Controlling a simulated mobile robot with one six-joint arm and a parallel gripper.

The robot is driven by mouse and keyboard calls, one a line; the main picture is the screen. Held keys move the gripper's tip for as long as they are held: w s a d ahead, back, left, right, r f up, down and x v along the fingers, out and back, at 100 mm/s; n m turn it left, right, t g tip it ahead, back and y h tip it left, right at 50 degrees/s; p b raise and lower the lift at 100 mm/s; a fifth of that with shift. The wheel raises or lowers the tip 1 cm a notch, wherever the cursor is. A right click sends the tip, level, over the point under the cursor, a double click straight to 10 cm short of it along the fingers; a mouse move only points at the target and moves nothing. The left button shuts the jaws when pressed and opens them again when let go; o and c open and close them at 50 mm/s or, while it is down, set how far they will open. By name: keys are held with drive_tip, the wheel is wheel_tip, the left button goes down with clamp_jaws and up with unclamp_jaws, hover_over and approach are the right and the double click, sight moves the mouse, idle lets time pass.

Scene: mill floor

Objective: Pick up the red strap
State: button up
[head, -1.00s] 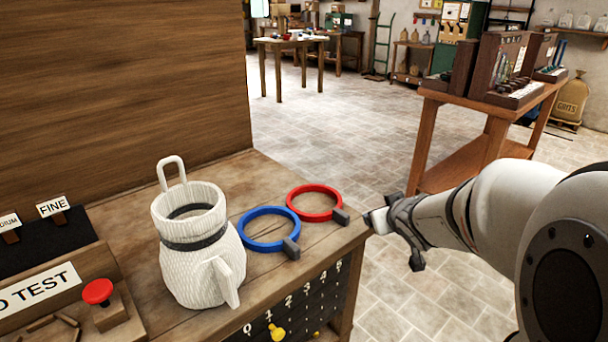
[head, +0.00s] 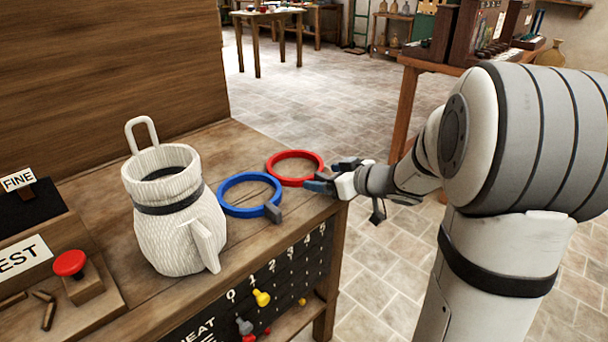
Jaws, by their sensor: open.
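The red strap (head: 294,154) is a ring lying flat on the wooden bench top, near its right edge. My gripper (head: 328,174) is at the right side of the red strap, over the bench edge, with its jaws open and pointing left. The fingers cover the strap's grey buckle end, so I cannot tell whether they touch it. A blue strap (head: 223,190) with a grey buckle (head: 272,212) lies just in front and left of the red one.
A white woven jug-shaped bag (head: 175,235) with a dark band stands left of the straps. A red button (head: 69,263) sits at the bench's left. A wooden wall (head: 100,80) rises behind. Yellow and grey knobs (head: 261,298) stick out of the bench front.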

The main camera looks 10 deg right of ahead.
drive_tip(key=shift+x, duration=1)
drive_tip(key=c, duration=1)
drive_tip(key=shift+c, duration=0.2)
